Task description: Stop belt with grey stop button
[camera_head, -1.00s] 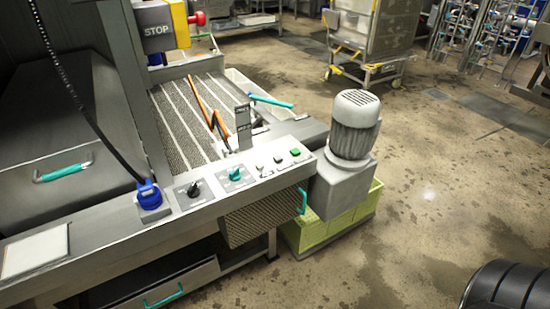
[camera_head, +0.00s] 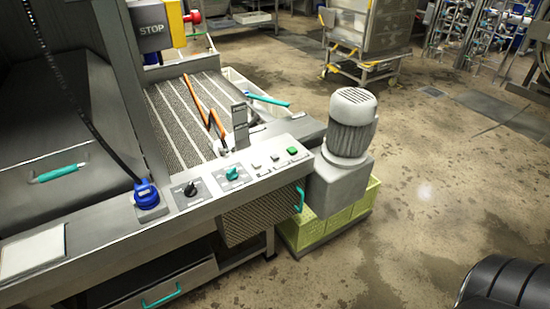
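The control panel (camera_head: 240,178) runs along the front of the belt machine. On its right part are two small pale grey buttons, one on the left (camera_head: 256,165) and one in the middle (camera_head: 274,157), and a green button (camera_head: 292,150). Their labels are too small to read, so I cannot tell which grey one is the stop button. The striped belt (camera_head: 180,115) lies behind the panel, with orange-brown sticks or handles on it. Whether the belt runs cannot be told. Neither of my grippers is in view.
A black knob (camera_head: 190,189), a teal knob (camera_head: 232,173) and a blue knob (camera_head: 147,194) sit further left. A grey motor (camera_head: 350,122) stands right of the panel. Wet floor (camera_head: 430,180) is open at right.

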